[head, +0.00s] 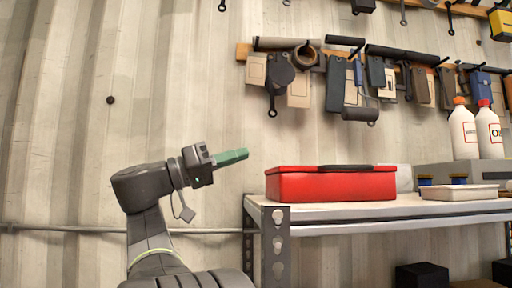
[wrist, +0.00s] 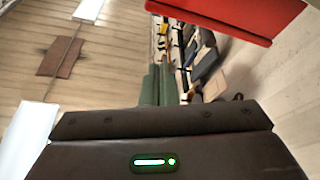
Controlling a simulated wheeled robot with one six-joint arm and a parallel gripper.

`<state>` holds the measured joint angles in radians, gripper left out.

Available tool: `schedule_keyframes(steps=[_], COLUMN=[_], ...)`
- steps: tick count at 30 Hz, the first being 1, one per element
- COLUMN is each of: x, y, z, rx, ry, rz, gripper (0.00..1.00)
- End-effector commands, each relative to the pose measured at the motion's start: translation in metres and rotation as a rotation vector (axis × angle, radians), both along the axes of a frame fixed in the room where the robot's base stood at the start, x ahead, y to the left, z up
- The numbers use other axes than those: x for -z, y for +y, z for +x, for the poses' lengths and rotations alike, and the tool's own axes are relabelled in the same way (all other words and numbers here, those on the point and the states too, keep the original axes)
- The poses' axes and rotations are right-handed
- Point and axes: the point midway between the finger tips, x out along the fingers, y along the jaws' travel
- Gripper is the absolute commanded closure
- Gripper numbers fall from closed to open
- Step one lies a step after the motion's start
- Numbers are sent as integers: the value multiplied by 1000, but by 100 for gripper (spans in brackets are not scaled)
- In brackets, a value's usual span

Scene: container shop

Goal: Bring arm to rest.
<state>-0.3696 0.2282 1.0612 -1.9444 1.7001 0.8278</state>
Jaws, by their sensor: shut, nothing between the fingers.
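My gripper (head: 246,156) has green fingers and is shut with nothing between them. In the head view it points right, level in the air, a little left of and above the near end of the red toolbox. My dark arm is bent at the elbow on the left side. In the wrist view the shut green fingers (wrist: 158,85) point away from the dark gripper body.
A red toolbox (head: 330,186) with a black handle sits on the metal shelf (head: 380,212). A white box (head: 460,192) and two white bottles (head: 463,132) stand to its right. Tools hang on the corrugated wall (head: 70,120).

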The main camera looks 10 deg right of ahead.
Motion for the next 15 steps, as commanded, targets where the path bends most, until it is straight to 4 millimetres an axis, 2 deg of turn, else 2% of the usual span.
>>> schedule_keyframes(steps=[1,6,15], x=[1,7,8], y=[8,22,24], z=[0,0,0], rx=[-2,-1,1], ry=[1,0,-1], rz=[0,0,0], gripper=[100,100,100])
